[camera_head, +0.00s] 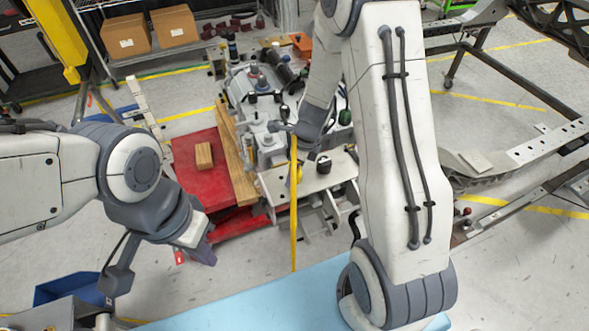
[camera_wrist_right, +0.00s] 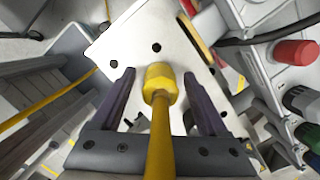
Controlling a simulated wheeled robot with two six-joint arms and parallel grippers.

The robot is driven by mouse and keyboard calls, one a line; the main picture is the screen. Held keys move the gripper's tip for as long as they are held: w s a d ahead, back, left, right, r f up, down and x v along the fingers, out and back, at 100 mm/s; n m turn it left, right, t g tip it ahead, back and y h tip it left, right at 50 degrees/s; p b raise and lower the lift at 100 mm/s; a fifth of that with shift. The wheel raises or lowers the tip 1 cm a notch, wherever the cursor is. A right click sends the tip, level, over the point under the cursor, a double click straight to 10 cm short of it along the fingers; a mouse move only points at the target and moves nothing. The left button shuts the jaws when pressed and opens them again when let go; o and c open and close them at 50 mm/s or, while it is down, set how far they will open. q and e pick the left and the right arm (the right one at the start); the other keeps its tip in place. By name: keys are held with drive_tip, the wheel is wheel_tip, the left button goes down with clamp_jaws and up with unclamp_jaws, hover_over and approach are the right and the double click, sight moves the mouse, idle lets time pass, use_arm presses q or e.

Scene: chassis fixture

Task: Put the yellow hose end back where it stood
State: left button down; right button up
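The yellow hose end (camera_wrist_right: 160,82) is a ribbed collar on a yellow hose. In the right wrist view it lies between the two purple fingers of my right gripper (camera_wrist_right: 160,74), with a gap visible on both sides. That gripper is open. A pale plate with dark holes (camera_wrist_right: 118,45) is beyond it. In the head view the yellow hose (camera_head: 293,225) hangs nearly straight down in front of the fixture; my right arm hides part of the area around its upper end. My left gripper (camera_head: 203,252) is low on the left, away from the hose; its finger gap is not clear.
The fixture's light plate (camera_head: 308,184) carries a dark round part (camera_head: 323,164). A red platform (camera_head: 205,178) with a wooden block (camera_head: 204,155) is left of it. A blue surface (camera_head: 265,306) is in front. Red (camera_wrist_right: 296,52) and green knobs are at the right wrist view's right.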

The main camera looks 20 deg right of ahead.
drive_tip(key=shift+r, duration=0.2)
drive_tip(key=p+v, duration=0.3)
drive_tip(key=v, duration=0.8)
drive_tip(key=s+a+r+n+g, duration=0.1)
drive_tip(key=s+a+r+n, duration=0.25)
drive_tip(key=a+n, duration=0.3)
drive_tip(key=s+a+r+n, duration=0.2)
drive_tip(key=s+a+n, duration=0.25)
drive_tip(key=n, duration=0.25)
drive_tip(key=s+a+r+n, duration=0.2)
drive_tip(key=s+n, duration=0.5)
drive_tip(key=n, duration=0.3)
drive_tip(key=s+a+r+n, duration=0.1)
drive_tip(key=s+a+n, duration=0.1)
drive_tip(key=s+n, duration=0.5)
drive_tip(key=n, duration=0.3)
drive_tip(key=shift+a+r+g+h, duration=0.3)
drive_tip(key=shift+a+r+h, duration=0.05)
drive_tip(key=shift+a+h, duration=0.05)
